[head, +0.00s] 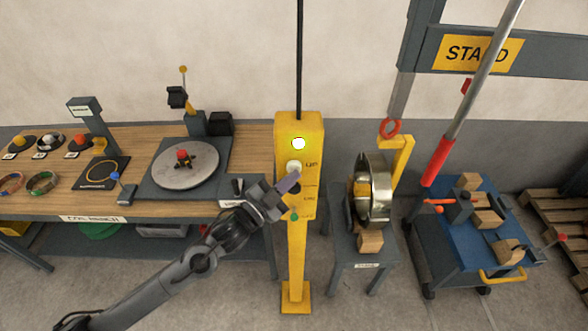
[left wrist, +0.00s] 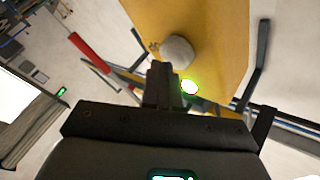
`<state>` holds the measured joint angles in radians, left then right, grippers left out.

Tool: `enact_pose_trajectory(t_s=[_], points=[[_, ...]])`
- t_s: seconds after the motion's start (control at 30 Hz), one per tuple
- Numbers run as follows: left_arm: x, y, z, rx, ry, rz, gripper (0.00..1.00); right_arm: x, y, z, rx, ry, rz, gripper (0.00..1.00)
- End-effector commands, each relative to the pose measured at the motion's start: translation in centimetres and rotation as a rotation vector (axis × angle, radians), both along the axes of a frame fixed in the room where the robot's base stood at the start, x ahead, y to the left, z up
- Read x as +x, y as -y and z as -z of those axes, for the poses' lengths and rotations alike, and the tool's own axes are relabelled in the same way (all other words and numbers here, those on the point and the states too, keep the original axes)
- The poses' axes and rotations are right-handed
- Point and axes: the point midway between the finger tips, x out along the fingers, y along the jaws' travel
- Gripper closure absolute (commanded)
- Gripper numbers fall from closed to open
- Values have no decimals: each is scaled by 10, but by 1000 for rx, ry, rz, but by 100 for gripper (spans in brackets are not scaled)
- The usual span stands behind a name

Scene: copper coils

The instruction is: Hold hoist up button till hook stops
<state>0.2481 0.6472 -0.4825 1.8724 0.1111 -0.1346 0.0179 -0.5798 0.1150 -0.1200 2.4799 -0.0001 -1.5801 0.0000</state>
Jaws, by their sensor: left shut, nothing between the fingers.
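A yellow control post (head: 292,250) stands in the middle of the head view. The labels are too small to read surely. My left gripper (head: 289,183) is shut and empty, its tips at the box face just below the pale button. In the left wrist view the fingers (left wrist: 163,82) point toward the pale button (left wrist: 178,50); contact cannot be told.
A wooden bench (head: 120,205) with a round turntable (head: 185,165) stands left. Right of the post, a coil in a metal band (head: 378,190) sits on a grey stool (head: 352,238). A blue cart (head: 470,235) and a pole with a red grip (head: 436,162) are farther right.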

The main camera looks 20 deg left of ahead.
Motion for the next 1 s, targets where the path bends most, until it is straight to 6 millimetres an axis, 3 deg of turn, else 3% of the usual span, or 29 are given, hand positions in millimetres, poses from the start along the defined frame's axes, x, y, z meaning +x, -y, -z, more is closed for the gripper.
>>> enact_pose_trajectory(t_s=[1.0], points=[[8,-4,0,0,1,-1,100,0,2,1,-10,-1,-6,100]])
